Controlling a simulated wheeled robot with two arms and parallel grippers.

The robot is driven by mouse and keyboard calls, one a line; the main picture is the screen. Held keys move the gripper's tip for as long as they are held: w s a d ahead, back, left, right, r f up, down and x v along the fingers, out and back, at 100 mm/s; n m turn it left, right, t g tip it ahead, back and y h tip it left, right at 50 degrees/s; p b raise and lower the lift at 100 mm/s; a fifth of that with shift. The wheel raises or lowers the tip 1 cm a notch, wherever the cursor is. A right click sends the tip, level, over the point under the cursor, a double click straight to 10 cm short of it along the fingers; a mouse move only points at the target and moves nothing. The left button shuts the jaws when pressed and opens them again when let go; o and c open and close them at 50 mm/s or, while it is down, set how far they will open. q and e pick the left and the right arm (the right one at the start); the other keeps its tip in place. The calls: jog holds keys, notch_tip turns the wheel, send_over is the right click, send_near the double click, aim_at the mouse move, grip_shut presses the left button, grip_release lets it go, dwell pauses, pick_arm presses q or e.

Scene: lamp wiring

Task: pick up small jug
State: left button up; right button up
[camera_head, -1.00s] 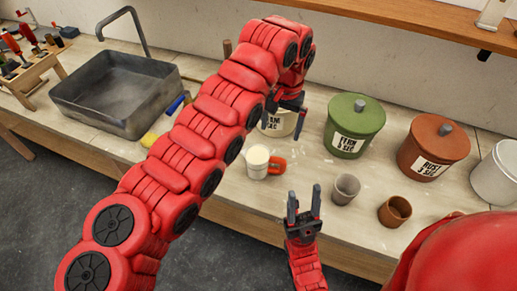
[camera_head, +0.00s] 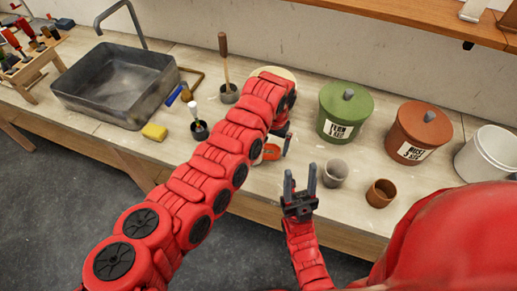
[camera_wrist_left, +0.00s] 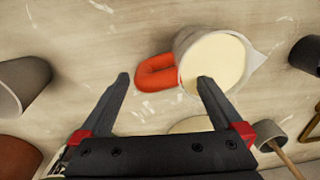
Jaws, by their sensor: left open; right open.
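The small jug is pale with cream-coloured contents and an orange-red handle. In the left wrist view the jug (camera_wrist_left: 185,58) stands just beyond my left gripper (camera_wrist_left: 163,80), its handle lying ahead of the gap between the fingers. My left gripper is open with nothing between its fingers. In the head view my left gripper (camera_head: 284,143) is over the jug, and my arm hides most of it; part of its orange handle (camera_head: 271,152) shows. My right gripper (camera_head: 300,176) is open and empty, near the bench's front edge.
A grey cup (camera_head: 335,173) and a brown cup (camera_head: 381,193) stand right of the jug. Green (camera_head: 345,112) and rust (camera_head: 418,132) lidded pots and a white bucket (camera_head: 488,153) stand behind them. A metal sink (camera_head: 115,85) and yellow sponge (camera_head: 154,132) are at left.

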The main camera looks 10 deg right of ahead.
pick_arm(q)
jog(key=shift+a+f+p, duration=0.1)
jog(key=shift+f+p, duration=0.4)
jog(key=shift+f, duration=1.45)
grip_shut()
